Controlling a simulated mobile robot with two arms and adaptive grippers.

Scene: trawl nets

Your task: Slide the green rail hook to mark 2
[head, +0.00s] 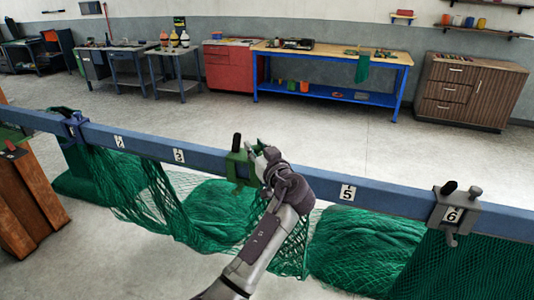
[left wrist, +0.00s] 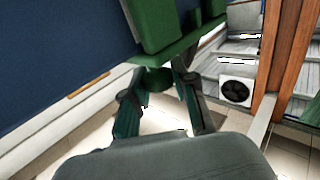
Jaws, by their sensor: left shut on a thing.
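The green rail hook (head: 238,168) sits clamped over the blue rail (head: 400,199), between mark 3 (head: 179,155) and mark 5 (head: 347,193). Mark 2 (head: 119,141) is a white plate further left on the rail, with bare rail around it. My left gripper (head: 260,163) is at the right side of the green hook. In the left wrist view its fingers (left wrist: 158,92) close on a green part of the hook (left wrist: 157,78). No mark 4 plate shows; the hook and my gripper cover that stretch. My right gripper is not in view.
A blue hook (head: 73,127) sits on the rail left of mark 2. A grey hook (head: 446,211) is by mark 6 (head: 453,214). Green netting (head: 140,195) hangs below the rail. A wooden stand (head: 30,205) is at the left; benches stand far behind.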

